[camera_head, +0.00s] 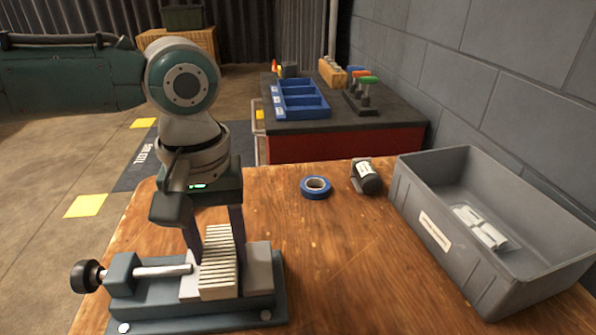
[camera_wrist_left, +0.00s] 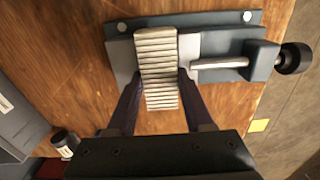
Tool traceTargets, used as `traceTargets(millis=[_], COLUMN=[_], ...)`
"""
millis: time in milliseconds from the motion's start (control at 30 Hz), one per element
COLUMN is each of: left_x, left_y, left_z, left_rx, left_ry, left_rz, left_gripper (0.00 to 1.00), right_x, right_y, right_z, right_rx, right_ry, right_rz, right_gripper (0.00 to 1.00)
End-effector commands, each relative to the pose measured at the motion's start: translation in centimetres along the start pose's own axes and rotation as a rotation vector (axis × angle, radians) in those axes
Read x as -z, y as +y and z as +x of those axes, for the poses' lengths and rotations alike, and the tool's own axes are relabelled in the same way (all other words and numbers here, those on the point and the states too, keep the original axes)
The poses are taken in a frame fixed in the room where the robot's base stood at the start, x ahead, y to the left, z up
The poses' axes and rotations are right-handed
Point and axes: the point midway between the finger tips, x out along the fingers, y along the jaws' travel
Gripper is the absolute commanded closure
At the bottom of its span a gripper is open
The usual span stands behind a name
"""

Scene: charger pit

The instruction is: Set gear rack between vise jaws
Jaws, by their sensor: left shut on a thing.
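The gear rack (camera_head: 219,262) is a pale metal bar with teeth across its upper face. It also shows in the wrist view (camera_wrist_left: 158,62), lying crosswise over the vise. The blue-grey vise (camera_head: 190,312) stands at the table's front left, and in the wrist view its base (camera_wrist_left: 222,20) is at the top. The rack lies between its two light jaws; I cannot tell whether it rests on the vise bed. My left gripper (camera_head: 216,252) points down with its dark fingers shut on the rack's sides, as the wrist view (camera_wrist_left: 161,84) also shows. My right gripper is not in view.
A blue tape roll (camera_head: 316,187) and a dark cylinder (camera_head: 366,176) lie behind the vise. A grey bin (camera_head: 440,240) with pale pieces stands at the right. The wooden table between vise and bin is clear. A black-topped bench (camera_head: 340,122) stands beyond.

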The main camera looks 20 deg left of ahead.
Motion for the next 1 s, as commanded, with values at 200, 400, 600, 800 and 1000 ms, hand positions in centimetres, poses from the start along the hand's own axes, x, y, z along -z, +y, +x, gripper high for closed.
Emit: traceTargets(millis=[200,400,600,800,1000], left_x=[0.01,0.03,0.02,0.02,0.00], left_y=[0.03,0.04,0.02,0.01,0.00], left_z=[0.53,0.76,0.76,0.77,0.78], left_rx=[-0.001,-0.001,-0.001,0.000,0.000], left_ry=[0.000,0.001,0.001,0.001,0.000], left_rz=[0.000,0.000,0.000,0.000,0.000], left_gripper=[1.00,0.43,0.20,0.13,0.13], right_x=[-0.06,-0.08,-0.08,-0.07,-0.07], right_y=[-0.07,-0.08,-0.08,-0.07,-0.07], right_z=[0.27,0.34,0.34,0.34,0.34], right_rx=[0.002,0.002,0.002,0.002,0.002], right_ry=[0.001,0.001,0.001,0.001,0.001], right_rz=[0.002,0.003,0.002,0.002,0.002], right_gripper=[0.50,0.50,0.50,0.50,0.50])
